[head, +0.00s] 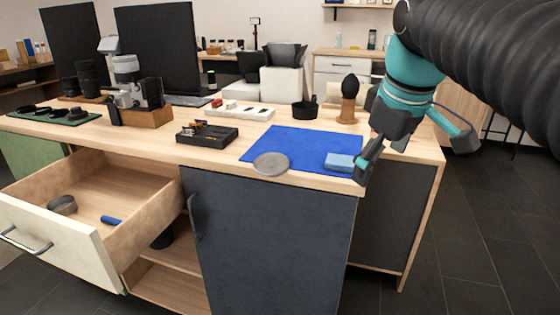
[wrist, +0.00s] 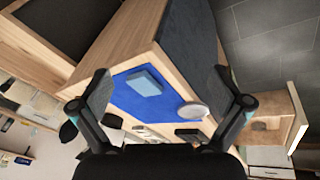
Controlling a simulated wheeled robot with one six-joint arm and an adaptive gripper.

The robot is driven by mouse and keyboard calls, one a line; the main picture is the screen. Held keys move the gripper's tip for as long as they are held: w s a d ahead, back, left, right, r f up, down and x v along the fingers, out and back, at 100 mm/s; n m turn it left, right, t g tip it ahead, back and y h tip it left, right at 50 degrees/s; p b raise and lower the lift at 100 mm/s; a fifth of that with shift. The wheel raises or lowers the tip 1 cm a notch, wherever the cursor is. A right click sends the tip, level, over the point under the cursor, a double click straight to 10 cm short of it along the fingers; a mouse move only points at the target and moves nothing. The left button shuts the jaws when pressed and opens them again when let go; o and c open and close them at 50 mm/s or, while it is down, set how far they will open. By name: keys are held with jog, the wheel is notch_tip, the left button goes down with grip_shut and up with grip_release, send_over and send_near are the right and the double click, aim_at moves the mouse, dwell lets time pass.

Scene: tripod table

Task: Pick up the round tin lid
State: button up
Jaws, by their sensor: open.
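The round tin lid (head: 271,163) is a flat grey disc. It lies at the front left edge of the blue mat (head: 290,146), near the front edge of the wooden table. In the wrist view the lid (wrist: 193,111) shows between the fingers, toward the right one, at a distance. My gripper (head: 415,160) is open and empty. In the head view it is to the right of the lid, at the right end of the table, apart from it. The wrist view shows both fingers (wrist: 170,88) spread wide.
A light blue block (head: 340,162) lies on the mat, right of the lid. A black organizer (head: 207,134) stands left of the mat. A dark pot (head: 305,109) and a wooden stand with a dark egg-shaped top (head: 348,100) are behind. An open drawer (head: 95,205) juts out at left.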

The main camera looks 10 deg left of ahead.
jog(key=w+a+r+n+g, duration=0.1)
jog(key=w+a+r+n, duration=0.2)
jog(key=a, duration=0.3)
jog(key=w+a+r+n, duration=0.2)
jog(key=a+r+n, duration=0.2)
jog(key=a, duration=0.1)
jog(key=n+g, duration=0.1)
jog(key=n, duration=0.4)
send_near(269, 163)
jog(key=f, duration=0.3)
jog(key=shift+w+a+f, duration=0.15)
jog(key=shift+w+a, duration=0.05)
jog(key=shift+w, duration=0.15)
jog(key=shift+w+a+f+b, duration=0.15)
jog(key=shift+f+b, duration=0.3)
jog(key=shift+f, duration=0.85)
jog(key=shift+w+f+b, duration=0.15)
jog(key=shift+f+b, duration=0.25)
jog(key=shift+f, duration=0.9)
jog(key=shift+c, duration=0.3)
jog(key=c, duration=0.5)
